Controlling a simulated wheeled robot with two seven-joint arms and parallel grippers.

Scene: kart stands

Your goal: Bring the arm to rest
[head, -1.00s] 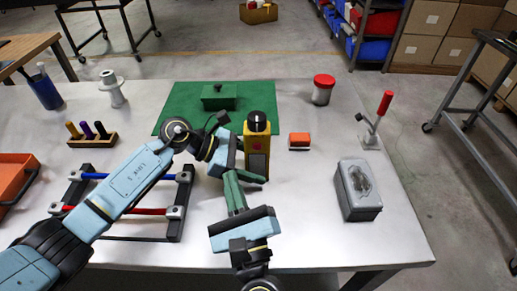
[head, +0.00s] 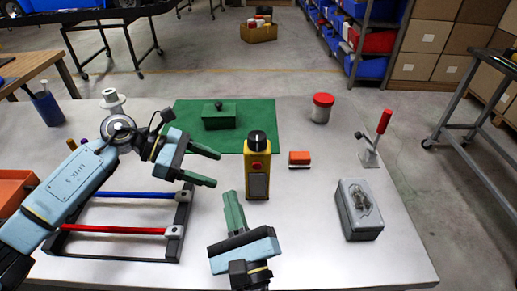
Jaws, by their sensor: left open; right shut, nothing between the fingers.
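My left gripper (head: 210,167) is open and empty. It is above the table, left of the yellow device and near the front edge of the green mat. My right gripper (head: 233,207) is shut and empty. It is low in the middle of the view, just in front of the yellow device (head: 257,168), which stands upright with a black knob on top and a red button on its face.
The green mat (head: 262,115) bears a green lidded box (head: 219,119). A frame with blue and red bars (head: 120,229) lies under my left arm. An orange block (head: 299,159), a red-lidded jar (head: 321,107), a red-handled lever (head: 376,136) and a grey box (head: 359,209) stand to the right.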

